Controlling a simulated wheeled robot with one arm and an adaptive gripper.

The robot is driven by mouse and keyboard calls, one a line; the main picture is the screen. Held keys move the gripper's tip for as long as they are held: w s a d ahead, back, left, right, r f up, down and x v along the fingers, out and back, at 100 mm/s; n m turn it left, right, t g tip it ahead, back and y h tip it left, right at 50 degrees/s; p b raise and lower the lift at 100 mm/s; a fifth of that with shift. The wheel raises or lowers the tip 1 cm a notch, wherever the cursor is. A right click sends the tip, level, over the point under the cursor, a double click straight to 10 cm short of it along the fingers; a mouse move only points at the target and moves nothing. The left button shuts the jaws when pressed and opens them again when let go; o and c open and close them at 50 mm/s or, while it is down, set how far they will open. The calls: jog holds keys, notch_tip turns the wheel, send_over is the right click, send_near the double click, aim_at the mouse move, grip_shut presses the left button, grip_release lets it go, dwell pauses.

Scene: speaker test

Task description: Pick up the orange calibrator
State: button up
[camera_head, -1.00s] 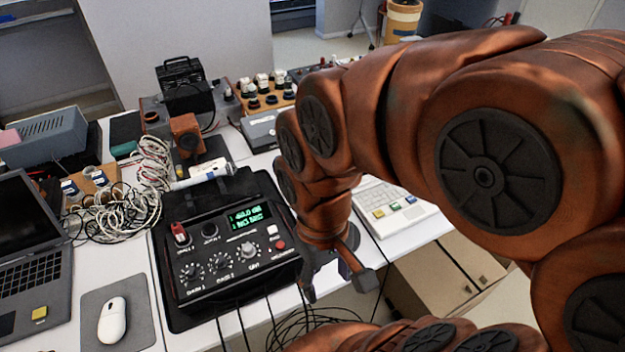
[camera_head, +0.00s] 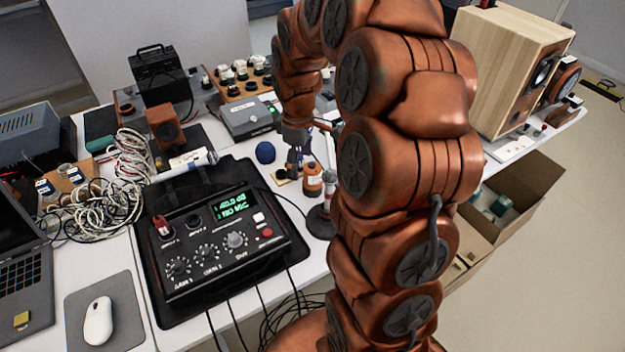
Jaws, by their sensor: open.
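A small orange cylinder (camera_head: 313,183) with a dark band and pale top, which looks like the orange calibrator, stands upright on the white table, right of the black control box. My gripper (camera_head: 293,168) points down just left of it and a little behind. The gripper looks open and empty, its fingers small in the view. I cannot tell whether a finger touches the cylinder.
A black microphone stand (camera_head: 321,217) is close in front of the cylinder, and a blue ball (camera_head: 265,152) is to its left. The control box (camera_head: 220,245) with cables fills the table front. A wooden speaker (camera_head: 508,68) is at the right. My arm hides part of the table.

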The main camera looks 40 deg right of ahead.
aim_at(312, 167)
jog(key=shift+n, duration=0.5)
jog(key=w+d+f, duration=0.2)
jog(key=d, duration=0.1)
jog(key=w+d+f, duration=0.1)
jog(key=d, duration=0.1)
jog(key=shift+w+f, duration=0.1)
jog(key=shift+f, duration=0.05)
jog(key=shift+w+d+f+p, duration=0.15)
jog(key=shift+f+p, duration=0.25)
jog(key=shift+f, duration=0.9)
jog(key=shift+s+d+f+p, duration=0.15)
jog(key=shift+f+p, duration=0.3)
jog(key=shift+f, duration=0.9)
jog(key=shift+w+d+f+p, duration=0.15)
jog(key=shift+f+p, duration=0.25)
jog(key=shift+f, duration=0.9)
jog(key=c, duration=1.5)
